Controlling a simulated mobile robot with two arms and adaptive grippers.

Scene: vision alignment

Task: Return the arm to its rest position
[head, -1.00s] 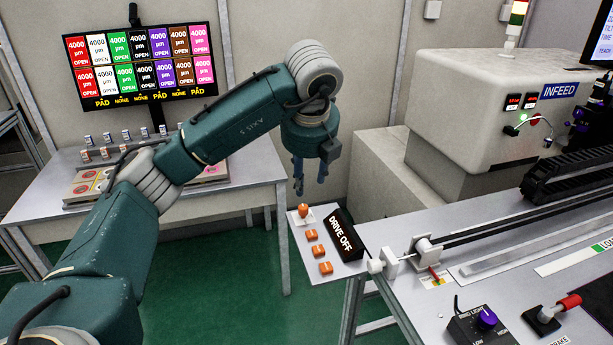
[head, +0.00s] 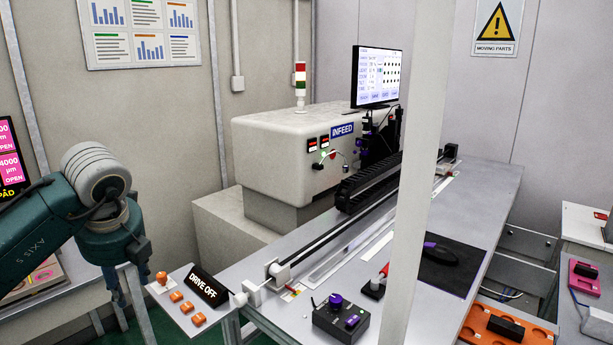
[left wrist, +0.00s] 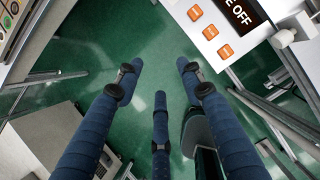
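My left gripper (head: 132,287) hangs pointing down at the left of the head view, just left of the DRIVE OFF panel. In the left wrist view its blue fingers (left wrist: 160,80) are spread apart with nothing between them, over the green floor. The small panel with orange buttons (head: 187,308) and the DRIVE OFF sign (head: 208,287) lies to the right of the gripper, apart from it. The panel also shows at the upper right of the left wrist view (left wrist: 203,18). My right gripper is in neither view.
The long workbench (head: 290,335) carries a linear rail, a knob box (head: 340,317) and a black mat (head: 447,266). The white INFEED machine (head: 275,150) stands behind. A pale vertical post (head: 418,180) crosses the view in front of the bench. Open floor lies below the gripper.

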